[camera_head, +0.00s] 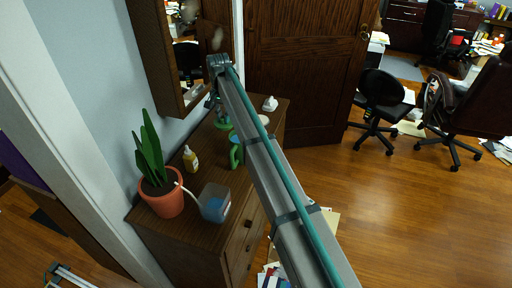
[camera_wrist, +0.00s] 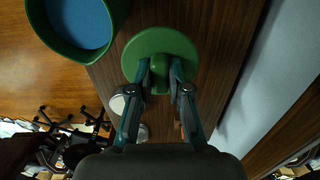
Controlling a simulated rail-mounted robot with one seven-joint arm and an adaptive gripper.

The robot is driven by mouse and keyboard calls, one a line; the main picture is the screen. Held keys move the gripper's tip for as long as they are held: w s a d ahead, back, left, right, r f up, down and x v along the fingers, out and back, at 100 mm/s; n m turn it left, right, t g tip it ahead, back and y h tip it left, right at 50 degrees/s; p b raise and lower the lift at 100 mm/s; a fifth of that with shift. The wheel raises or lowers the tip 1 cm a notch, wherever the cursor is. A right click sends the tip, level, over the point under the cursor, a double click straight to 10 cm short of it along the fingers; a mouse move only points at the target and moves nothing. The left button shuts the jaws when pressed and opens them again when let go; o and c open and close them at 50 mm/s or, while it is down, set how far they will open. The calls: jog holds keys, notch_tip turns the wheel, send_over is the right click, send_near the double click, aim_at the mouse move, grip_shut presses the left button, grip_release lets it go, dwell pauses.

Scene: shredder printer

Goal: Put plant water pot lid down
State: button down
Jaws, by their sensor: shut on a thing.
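The round green lid (camera_wrist: 160,45) is in the wrist view, over the dark wooden dresser top. My gripper (camera_wrist: 160,78) is shut on the knob of the lid, one finger on each side. I cannot tell whether the lid touches the wood. The green water pot (camera_wrist: 48,42) stands open at the upper left of the wrist view, with blue inside, apart from the lid. In the head view the pot (camera_head: 236,154) is on the dresser, and my gripper (camera_head: 220,112) is behind it near the mirror, with the lid (camera_head: 223,125) small below it.
The dresser (camera_head: 160,234) also bears a potted plant (camera_head: 165,203), a yellow bottle (camera_head: 190,159), a clear container (camera_head: 215,203) and a white object (camera_head: 270,104). The mirror cabinet (camera_head: 166,60) and wall stand close behind. My arm hides part of the dresser's right side.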

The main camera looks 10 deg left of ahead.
jog(key=shift+w+a+f, duration=0.1)
jog(key=shift+w+f, duration=0.2)
jog(key=shift+w, duration=0.2)
jog(key=shift+w+f, duration=0.3)
jog(key=shift+w, duration=0.2)
jog(key=shift+w+f, duration=0.1)
jog(key=shift+f, duration=0.25)
notch_tip(320, 180, down, 9)
jog(key=p, duration=0.3)
jog(key=shift+f, duration=0.15)
jog(key=c, duration=1.1)
grip_release()
notch_tip(320, 180, up, 12)
jog(key=b, duration=0.3)
jog(key=shift+b, duration=0.4)
